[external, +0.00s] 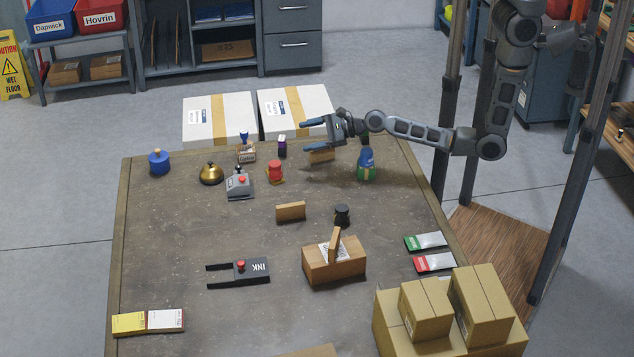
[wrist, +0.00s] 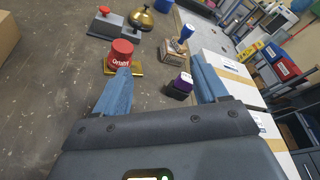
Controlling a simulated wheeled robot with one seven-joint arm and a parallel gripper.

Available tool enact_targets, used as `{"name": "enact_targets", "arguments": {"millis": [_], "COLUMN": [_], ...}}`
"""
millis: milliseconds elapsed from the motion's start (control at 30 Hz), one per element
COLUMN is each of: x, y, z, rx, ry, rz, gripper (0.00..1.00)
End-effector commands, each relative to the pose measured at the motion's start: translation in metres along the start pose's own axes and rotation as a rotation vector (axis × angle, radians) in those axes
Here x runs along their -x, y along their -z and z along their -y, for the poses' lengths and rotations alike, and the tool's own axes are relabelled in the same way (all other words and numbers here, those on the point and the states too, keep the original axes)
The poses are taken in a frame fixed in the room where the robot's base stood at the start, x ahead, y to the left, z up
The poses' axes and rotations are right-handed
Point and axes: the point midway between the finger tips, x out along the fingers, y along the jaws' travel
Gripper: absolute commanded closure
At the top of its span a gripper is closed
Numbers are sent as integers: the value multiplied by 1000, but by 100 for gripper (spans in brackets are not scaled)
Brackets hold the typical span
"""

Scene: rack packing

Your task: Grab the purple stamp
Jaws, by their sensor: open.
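The purple stamp (external: 282,147) is a small dark block with a purple part, standing near the far edge of the table in the external view. It also shows in the wrist view (wrist: 179,88), in the gap between the two blue fingers and nearer the right one. My gripper (external: 308,136) is open and empty, to the right of the stamp in the external view, with its fingers pointing toward it. In the wrist view the fingers (wrist: 160,66) are spread wide, and neither appears to hold anything.
A red stamp (external: 275,172) stands close by, beside the left finger in the wrist view. A blue-handled stamp (external: 245,151), a brass bell (external: 211,174) and a grey red-button device (external: 239,185) are farther left. A green-and-blue bottle (external: 366,168) stands beneath my arm. White boxes (external: 220,118) lie beyond the table.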

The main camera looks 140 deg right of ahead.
Motion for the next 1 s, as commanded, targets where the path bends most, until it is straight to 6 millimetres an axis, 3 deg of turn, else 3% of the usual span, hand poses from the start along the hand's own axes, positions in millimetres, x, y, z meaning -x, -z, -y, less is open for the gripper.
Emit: {"name": "enact_targets", "arguments": {"millis": [33, 100, 300, 767, 1000], "x": [-13, -27, -45, -80, -112], "y": [15, 34, 66, 76, 81], "z": [15, 26, 43, 44, 42], "rx": [-127, -298, -580, -633, -633], "ry": [9, 12, 25, 28, 28], "rz": [-36, -80, -148, -160, -160], "gripper": [28, 28, 28, 28, 28]}}
